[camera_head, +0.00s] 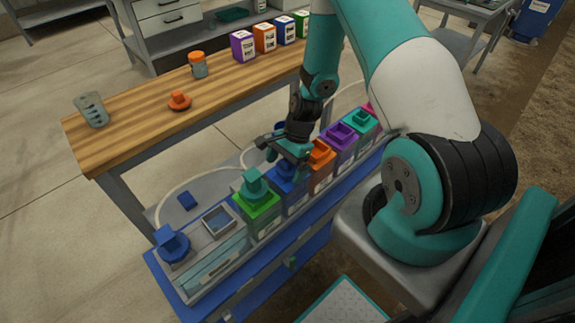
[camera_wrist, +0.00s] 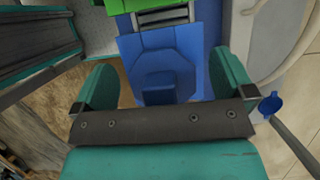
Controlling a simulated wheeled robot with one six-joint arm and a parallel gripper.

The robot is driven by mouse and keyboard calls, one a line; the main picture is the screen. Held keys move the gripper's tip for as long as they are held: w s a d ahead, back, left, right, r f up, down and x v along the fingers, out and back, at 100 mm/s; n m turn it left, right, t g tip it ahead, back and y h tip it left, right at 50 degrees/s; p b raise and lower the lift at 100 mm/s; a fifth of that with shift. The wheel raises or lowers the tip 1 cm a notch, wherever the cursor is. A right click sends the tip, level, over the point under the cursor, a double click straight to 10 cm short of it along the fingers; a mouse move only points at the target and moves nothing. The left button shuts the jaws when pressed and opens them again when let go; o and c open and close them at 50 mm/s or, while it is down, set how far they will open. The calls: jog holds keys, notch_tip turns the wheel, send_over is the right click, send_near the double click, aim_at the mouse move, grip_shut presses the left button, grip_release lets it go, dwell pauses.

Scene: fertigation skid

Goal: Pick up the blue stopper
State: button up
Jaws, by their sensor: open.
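A blue stopper (camera_wrist: 158,84) with a square knob on an octagonal base sits on a blue-topped tank (camera_wrist: 208,28). In the wrist view it lies between my fingers, with gaps visible on both sides. In the head view this stopper (camera_head: 286,171) is partly hidden under my gripper (camera_head: 290,152). My gripper is open and empty, above the blue-topped tank; its fingers (camera_wrist: 163,82) show at both sides in the wrist view. Another blue stopper-like piece (camera_head: 172,243), with a square knob on a round flange, stands at the left end of the row.
A green-topped tank with a teal stopper (camera_head: 254,184) stands left of the blue one; orange (camera_head: 320,154) and purple (camera_head: 341,135) ones stand right. A wooden bench (camera_head: 140,138) holds an orange knob (camera_head: 179,100) and several containers.

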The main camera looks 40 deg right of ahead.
jog(key=c, duration=1)
jog(key=shift+r, duration=0.15)
